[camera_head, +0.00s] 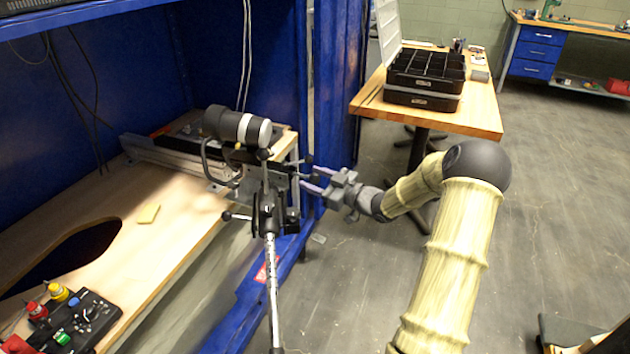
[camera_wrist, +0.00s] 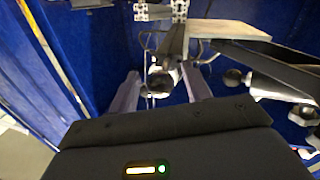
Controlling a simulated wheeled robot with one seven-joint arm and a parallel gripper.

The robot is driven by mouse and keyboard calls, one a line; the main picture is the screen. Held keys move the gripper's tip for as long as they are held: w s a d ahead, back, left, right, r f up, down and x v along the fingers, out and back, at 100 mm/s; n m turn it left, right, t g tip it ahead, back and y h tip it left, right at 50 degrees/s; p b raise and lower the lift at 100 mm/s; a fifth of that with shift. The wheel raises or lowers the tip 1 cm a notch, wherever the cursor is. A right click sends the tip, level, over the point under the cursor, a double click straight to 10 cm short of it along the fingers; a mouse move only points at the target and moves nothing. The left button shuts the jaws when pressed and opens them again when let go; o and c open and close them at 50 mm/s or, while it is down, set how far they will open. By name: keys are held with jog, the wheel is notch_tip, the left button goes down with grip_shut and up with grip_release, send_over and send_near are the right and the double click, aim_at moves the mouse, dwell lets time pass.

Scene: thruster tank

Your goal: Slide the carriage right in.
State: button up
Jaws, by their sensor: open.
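A metal rail (camera_head: 160,152) runs along the wooden bench inside the blue cabinet. A dark and light-grey banded cylinder (camera_head: 238,127) shows in front of its right end. I cannot tell for certain which part is the carriage. My gripper (camera_head: 306,180) is open, at the cabinet's front opening, just right of the tripod head. In the wrist view my gripper (camera_wrist: 160,70) has a finger on each side of a small round dark knob (camera_wrist: 159,82). The knob lies between the fingers in the picture; contact is not visible.
A tripod (camera_head: 271,270) stands in front of the bench, close to my gripper. A control box (camera_head: 72,322) with coloured knobs sits at the lower left. A wooden table (camera_head: 475,118) holds black compartment cases (camera_head: 424,80). The floor to the right is mostly clear.

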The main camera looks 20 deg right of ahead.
jog(key=shift+w, duration=0.1)
grip_shut()
dwell(0.3)
